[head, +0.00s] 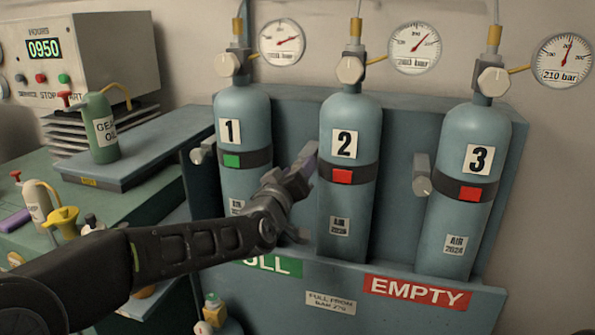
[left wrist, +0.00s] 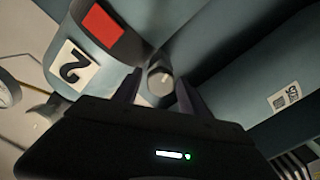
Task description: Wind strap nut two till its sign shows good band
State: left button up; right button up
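Cylinder two (head: 349,205) stands in the middle of the rack. Its strap sign (head: 342,176) is red; the sign shows red in the left wrist view too (left wrist: 103,26). Strap nut two (left wrist: 160,80) is a grey knob with a light mark, at the left side of this cylinder. My right gripper is not in view.
Cylinder one (head: 243,115) has a green sign (head: 232,161) and its own nut (head: 203,151). Cylinder three (head: 468,215) has a red sign (head: 470,194) and nut (head: 422,178). A bench with a green oil bottle (head: 101,128) stands left.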

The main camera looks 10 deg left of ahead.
pick_arm(q)
jog(key=shift+o, duration=0.7)
jog(key=s, duration=0.7)
jog(key=shift+s+a, duration=0.25)
jog(key=shift+s, duration=0.15)
jog(key=shift+f, duration=0.1)
